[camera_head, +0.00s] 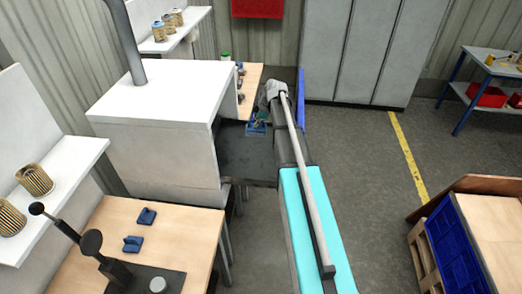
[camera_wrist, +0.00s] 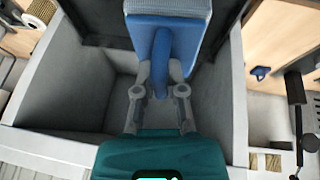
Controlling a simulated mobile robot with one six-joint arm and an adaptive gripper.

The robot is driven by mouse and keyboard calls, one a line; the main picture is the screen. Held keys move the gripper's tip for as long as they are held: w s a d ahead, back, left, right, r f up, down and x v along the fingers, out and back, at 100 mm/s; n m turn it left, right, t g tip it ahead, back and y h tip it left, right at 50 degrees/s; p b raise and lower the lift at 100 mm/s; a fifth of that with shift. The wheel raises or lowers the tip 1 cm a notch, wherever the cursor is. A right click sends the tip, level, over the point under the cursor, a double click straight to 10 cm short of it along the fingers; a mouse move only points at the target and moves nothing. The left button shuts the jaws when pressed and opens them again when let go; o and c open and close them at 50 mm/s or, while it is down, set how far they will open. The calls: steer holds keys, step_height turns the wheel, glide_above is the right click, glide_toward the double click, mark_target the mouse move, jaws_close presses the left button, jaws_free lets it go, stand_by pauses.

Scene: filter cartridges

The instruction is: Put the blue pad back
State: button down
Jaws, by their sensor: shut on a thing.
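My gripper (camera_wrist: 158,85) is shut on the grip of a blue pad (camera_wrist: 135,32) in the wrist view. The pad's flat blue body lies beyond the fingers, at the top of the picture. A pale ribbed surface shows at its far edge, cut off by the frame. In the head view my gripper (camera_head: 257,122) is small, over a dark surface beside the white cabinet, with blue at its tip. Whether the pad touches anything is hidden. Two other blue pads, a far one (camera_head: 147,216) and a near one (camera_head: 133,244), lie on the near wooden table.
The white cabinet (camera_head: 160,95) stands left of my arm. Grey walls (camera_wrist: 75,90) surround the gripper's area in the wrist view. A black-handled press (camera_head: 112,265) stands on the near table (camera_head: 185,235). Filter cartridges (camera_head: 35,180) stand on the left shelf.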

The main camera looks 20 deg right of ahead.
steer(key=shift+s, duration=0.15)
steer(key=s+a, duration=0.5)
steer(key=s, duration=0.4)
steer(key=s+a, duration=0.6)
steer(key=s, duration=0.3)
steer(key=shift+s+a, duration=0.25)
stand_by(1.5)
steer(key=shift+f, duration=0.1)
step_height(320, 180, down, 11)
steer(key=b, duration=1.1)
steer(key=shift+a+f, duration=0.1)
steer(key=shift+a, duration=0.05)
stand_by(0.6)
